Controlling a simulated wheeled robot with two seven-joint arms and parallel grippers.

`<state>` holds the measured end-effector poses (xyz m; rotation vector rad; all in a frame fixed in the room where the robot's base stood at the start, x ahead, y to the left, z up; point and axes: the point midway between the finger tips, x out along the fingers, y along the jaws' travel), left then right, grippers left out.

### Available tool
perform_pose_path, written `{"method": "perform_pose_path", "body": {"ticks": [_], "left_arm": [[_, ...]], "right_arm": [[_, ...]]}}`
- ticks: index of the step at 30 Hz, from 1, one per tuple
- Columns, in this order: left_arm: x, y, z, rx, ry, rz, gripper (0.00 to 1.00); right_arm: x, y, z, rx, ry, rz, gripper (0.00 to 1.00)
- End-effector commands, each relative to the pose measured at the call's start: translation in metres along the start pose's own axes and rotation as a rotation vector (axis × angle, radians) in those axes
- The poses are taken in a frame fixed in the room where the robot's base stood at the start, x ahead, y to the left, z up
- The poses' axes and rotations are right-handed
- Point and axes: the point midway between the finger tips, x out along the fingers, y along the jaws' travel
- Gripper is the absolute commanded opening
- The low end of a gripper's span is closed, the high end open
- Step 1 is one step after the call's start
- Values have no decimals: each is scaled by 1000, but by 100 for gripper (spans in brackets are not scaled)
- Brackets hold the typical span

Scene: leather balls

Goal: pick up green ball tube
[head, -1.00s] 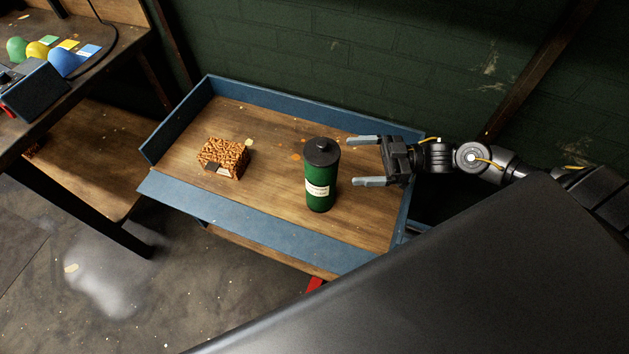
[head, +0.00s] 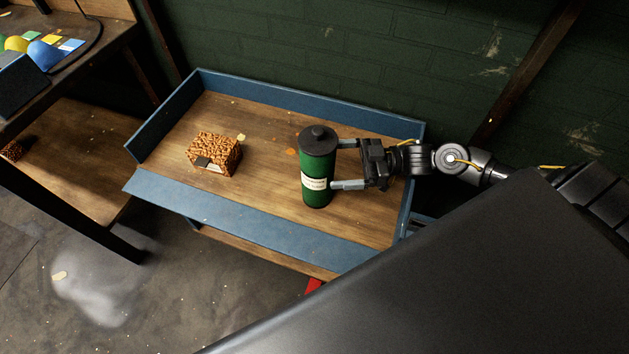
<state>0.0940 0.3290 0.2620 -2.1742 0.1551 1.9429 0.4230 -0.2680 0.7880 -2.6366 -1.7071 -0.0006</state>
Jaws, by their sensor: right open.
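The green ball tube (head: 317,168) stands upright on the wooden tray table. It has a black lid and a white label on its front. My right gripper (head: 341,165) is open and reaches in from the right at the tube's mid height. One finger is at the tube's far right side, its tip partly hidden behind the tube. The other finger is at the near right side, by the label. I cannot tell whether either finger touches the tube. My left gripper is not in view.
The table has raised blue edges (head: 270,97). A patterned orange-brown box (head: 214,153) sits left of the tube, with bare wood (head: 262,172) between them. A dark workbench at the left holds coloured domes, including a blue one (head: 44,55).

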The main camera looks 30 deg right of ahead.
Motion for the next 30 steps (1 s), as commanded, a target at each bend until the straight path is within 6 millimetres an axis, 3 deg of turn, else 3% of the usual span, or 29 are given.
{"method": "perform_pose_path", "body": {"ticks": [3,11,21,30], "left_arm": [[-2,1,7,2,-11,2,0],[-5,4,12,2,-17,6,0],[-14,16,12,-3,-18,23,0],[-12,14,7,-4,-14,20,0]], "right_arm": [[13,0,-1,0,1,-1,94],[23,0,-2,0,2,-2,94],[66,1,-4,-1,1,-2,94],[69,1,-3,0,-1,-2,92]]}}
